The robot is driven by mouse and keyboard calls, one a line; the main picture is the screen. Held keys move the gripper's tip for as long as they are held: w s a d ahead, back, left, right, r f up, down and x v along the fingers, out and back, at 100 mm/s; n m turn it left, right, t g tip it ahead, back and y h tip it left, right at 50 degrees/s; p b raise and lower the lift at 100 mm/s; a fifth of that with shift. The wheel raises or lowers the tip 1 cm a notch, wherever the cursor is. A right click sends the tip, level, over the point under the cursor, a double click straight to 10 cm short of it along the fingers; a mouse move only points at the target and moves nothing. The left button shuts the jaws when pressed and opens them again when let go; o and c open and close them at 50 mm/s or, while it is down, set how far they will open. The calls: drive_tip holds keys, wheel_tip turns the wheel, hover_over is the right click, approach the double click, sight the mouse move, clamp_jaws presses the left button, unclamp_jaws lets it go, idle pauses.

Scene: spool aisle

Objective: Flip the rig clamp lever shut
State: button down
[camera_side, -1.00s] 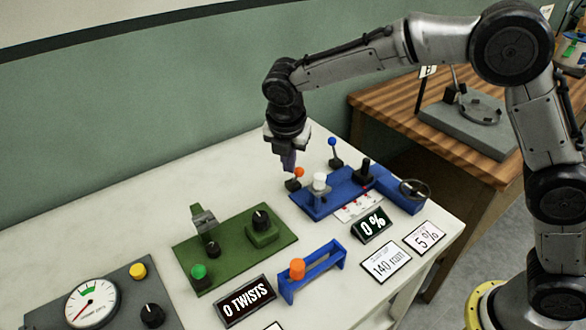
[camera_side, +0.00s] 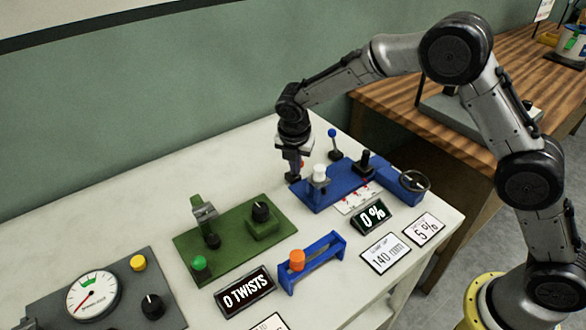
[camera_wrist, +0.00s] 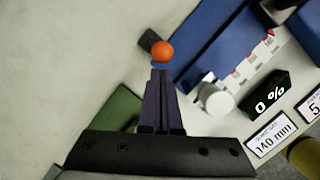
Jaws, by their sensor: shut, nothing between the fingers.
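The blue rig (camera_side: 333,188) lies on the white bench. At its far left end stands a short lever with an orange ball knob (camera_side: 301,164) on a dark base. It also shows in the wrist view (camera_wrist: 163,51). A second lever with a blue ball (camera_side: 332,133) stands upright behind the rig. No label shows which one is the clamp lever. My gripper (camera_side: 295,176) is shut and empty, pointing down beside the orange knob and partly hiding it. In the wrist view its fingertips (camera_wrist: 160,75) are just short of the knob; contact cannot be told.
A white cylinder (camera_side: 319,172), a black knob (camera_side: 367,160) and a handwheel (camera_side: 414,181) sit on the rig, close by on the right. A green panel (camera_side: 230,262) with an upright bracket lies nearer the front left. Bench behind the green panel is bare.

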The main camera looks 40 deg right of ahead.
drive_tip(key=shift+w+r+g, duration=0.25)
drive_tip(key=shift+w+g, duration=0.35)
drive_tip(key=shift+g, duration=0.15)
drive_tip(key=shift+w+r+g, duration=0.25)
drive_tip(key=shift+w+g, duration=0.35)
drive_tip(key=shift+g, duration=0.15)
idle(0.5)
drive_tip(key=shift+w, duration=0.6)
drive_tip(key=w, duration=0.2)
drive_tip(key=shift+w+d+f, duration=0.1)
drive_tip(key=shift+w+f, duration=0.05)
drive_tip(key=shift+w, duration=0.15)
idle(0.3)
drive_tip(key=shift+d+v, duration=0.2)
drive_tip(key=shift+v, duration=0.8)
drive_tip(key=shift+w+a, duration=0.1)
